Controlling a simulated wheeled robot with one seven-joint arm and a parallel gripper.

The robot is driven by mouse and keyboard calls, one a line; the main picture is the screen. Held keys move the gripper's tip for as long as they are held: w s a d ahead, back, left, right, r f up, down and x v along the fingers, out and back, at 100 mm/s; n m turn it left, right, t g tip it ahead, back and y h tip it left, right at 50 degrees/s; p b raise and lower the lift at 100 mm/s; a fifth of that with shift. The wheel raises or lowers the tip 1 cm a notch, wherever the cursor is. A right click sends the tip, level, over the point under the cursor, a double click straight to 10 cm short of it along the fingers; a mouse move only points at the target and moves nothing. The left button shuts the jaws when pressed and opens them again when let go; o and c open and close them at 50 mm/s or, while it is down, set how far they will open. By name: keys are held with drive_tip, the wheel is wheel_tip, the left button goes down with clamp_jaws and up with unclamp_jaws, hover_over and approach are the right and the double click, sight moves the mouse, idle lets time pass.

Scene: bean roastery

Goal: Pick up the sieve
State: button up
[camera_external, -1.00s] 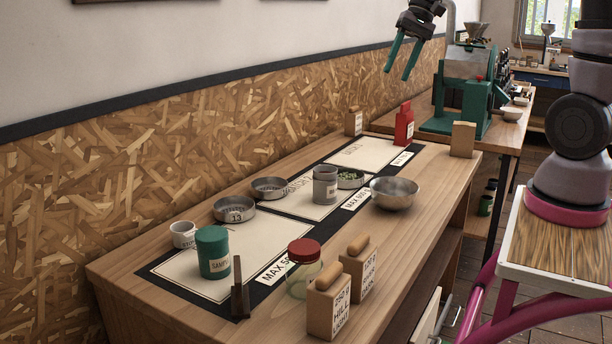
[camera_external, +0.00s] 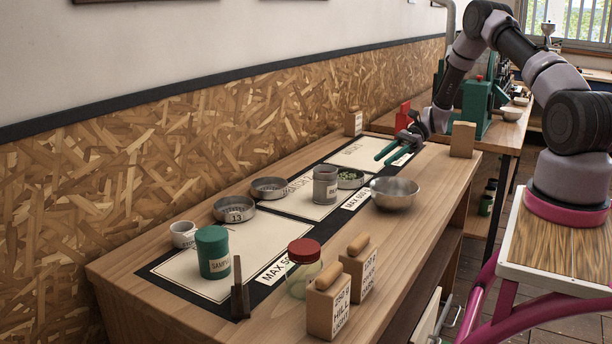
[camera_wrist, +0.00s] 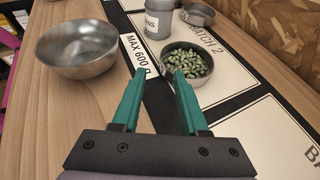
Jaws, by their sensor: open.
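Several round, shallow metal sieve-like pans stand on the table; which one is the sieve is not certain. One marked 13 (camera_external: 235,214) is at the left, and a plain one (camera_external: 269,189) is behind it. A third holds green beans; this bean pan (camera_external: 352,182) is partly hidden by a grey canister (camera_external: 325,187). In the wrist view the bean pan (camera_wrist: 198,76) lies just beyond my right fingertip. My gripper (camera_external: 383,158) is open and empty, its green fingers above the far half of the table. The fingers (camera_wrist: 156,82) also show in the wrist view.
A metal bowl (camera_external: 394,198) stands right of the bean pan. A green tin (camera_external: 212,254), a white cup (camera_external: 183,235), a red-lidded jar (camera_external: 304,268) and wooden blocks (camera_external: 327,308) occupy the near end. A red bottle (camera_external: 404,117) is behind my gripper.

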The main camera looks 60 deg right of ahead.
sight(347, 179)
drive_tip(key=shift+f, duration=0.45)
drive_tip(key=x, duration=1)
drive_tip(key=shift+w+a, duration=0.1)
drive_tip(key=shift+w, duration=0.25)
clamp_jaws()
drive_tip(key=shift+f, duration=0.1)
idle(0.5)
